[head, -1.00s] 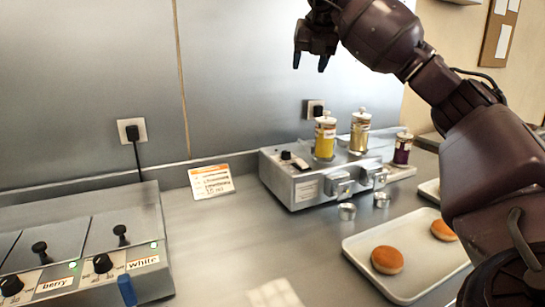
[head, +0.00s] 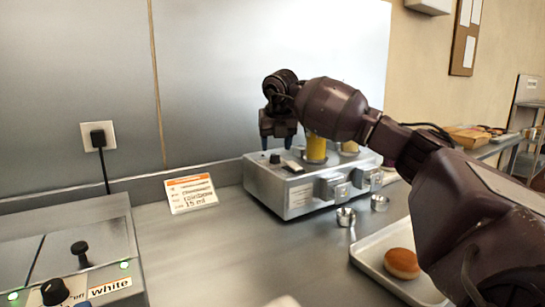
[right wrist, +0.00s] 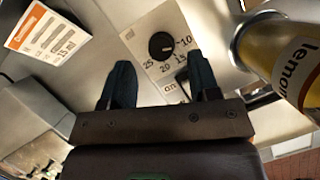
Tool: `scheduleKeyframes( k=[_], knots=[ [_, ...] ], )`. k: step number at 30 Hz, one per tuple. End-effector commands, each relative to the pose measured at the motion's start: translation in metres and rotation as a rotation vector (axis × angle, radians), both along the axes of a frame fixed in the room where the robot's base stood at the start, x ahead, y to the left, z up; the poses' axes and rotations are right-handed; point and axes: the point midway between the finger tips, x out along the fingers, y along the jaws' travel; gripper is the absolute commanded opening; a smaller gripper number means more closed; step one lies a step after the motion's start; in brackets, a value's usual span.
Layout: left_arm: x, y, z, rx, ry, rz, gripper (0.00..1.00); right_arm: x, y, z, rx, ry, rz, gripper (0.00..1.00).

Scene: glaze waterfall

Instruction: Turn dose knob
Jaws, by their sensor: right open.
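The dose knob (right wrist: 162,45) is a round black dial on a pale panel marked 10, 15, 20 and 25. In the head view it is the small black knob (head: 275,157) on top of the metal dispenser (head: 262,187). My right gripper (head: 278,143) is open, pointing down, just above the knob. In the right wrist view its dark fingertips (right wrist: 160,72) are spread apart, with the knob beyond them and nothing between them. An order card (head: 191,193) reading 15 ml leans left of the dispenser. My left gripper is out of view.
A yellow jar labelled lemon (right wrist: 293,62) stands on the dispenser close to the right of my right gripper. Two small metal cups (head: 345,217) stand in front. A tray with a bun (head: 402,263) is at right. A warmer labelled white (head: 108,287) is at lower left.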

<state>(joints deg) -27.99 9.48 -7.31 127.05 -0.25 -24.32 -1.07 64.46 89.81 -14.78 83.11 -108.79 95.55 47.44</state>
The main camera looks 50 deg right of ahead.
Motion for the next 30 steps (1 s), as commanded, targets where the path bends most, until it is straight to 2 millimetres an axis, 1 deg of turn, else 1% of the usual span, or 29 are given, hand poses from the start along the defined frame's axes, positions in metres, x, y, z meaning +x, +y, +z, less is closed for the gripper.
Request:
scheduleKeyframes(
  k=[1, 7, 12, 20, 27, 29, 30],
  knots=[
    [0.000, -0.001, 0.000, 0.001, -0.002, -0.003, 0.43, 0.003, -0.002, -0.012, 0.001, 0.006, 0.000, 0.56],
    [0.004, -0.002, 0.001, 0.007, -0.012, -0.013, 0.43, 0.009, -0.007, -0.029, -0.001, 0.002, 0.000, 0.56],
    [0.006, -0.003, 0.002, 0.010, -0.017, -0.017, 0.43, 0.011, -0.009, -0.034, -0.001, 0.001, 0.001, 0.56],
    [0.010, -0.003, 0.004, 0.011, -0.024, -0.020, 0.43, 0.011, -0.009, -0.033, -0.001, -0.001, 0.001, 0.56],
    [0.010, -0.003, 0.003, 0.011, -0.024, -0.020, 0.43, 0.011, -0.009, -0.033, -0.001, -0.001, 0.001, 0.19],
    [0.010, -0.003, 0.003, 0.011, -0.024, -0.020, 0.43, 0.011, -0.009, -0.033, -0.001, -0.001, 0.001, 0.10],
    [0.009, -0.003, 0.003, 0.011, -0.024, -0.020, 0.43, 0.011, -0.009, -0.033, -0.001, -0.001, 0.001, 0.09]
  ],
)
